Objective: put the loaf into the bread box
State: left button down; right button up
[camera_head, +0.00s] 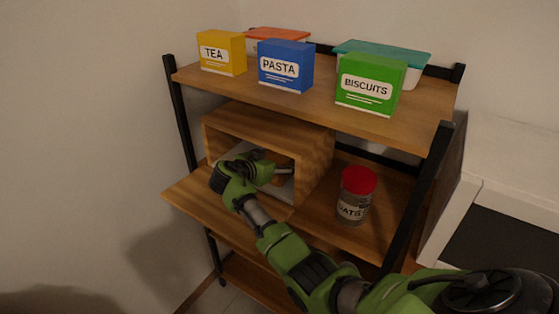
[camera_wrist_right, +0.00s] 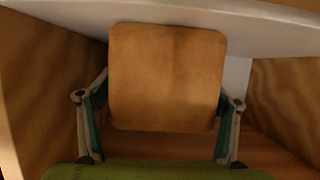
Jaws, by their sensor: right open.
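The bread box (camera_head: 318,160) is a wooden box on the middle shelf. Its front is open, with the flap (camera_head: 205,195) lowered flat, and its inside is pale. My right gripper (camera_head: 274,167) reaches into the box opening. The loaf (camera_wrist_right: 167,80), a tan block with rounded corners, fills the middle of the right wrist view. It is inside the box, between the two spread fingers, which are open on either side of it. In the head view the loaf is mostly hidden behind the gripper. My left gripper is not in view.
A red-lidded oats jar (camera_head: 355,197) stands right of the box, close to my right arm. On the top shelf are a yellow tea box (camera_head: 222,54), a blue pasta box (camera_head: 285,66), a green biscuits box (camera_head: 369,84) and lidded containers. A black post (camera_head: 418,195) rises at the right.

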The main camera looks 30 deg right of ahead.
jog(key=shift+r, duration=0.15)
jog(key=shift+a, duration=0.3)
jog(key=b+v, duration=0.1)
jog(key=v, duration=0.9)
jog(key=shift+s+a+r+b, duration=0.1)
jog(key=shift+s+a+b, duration=0.15)
jog(key=shift+b, duration=0.05)
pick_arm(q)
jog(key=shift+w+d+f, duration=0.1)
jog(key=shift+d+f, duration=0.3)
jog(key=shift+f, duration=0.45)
pick_arm(e)
jog(key=shift+s+a+r, duration=0.15)
jog(key=shift+a+r, duration=0.1)
jog(key=shift+a, duration=0.05)
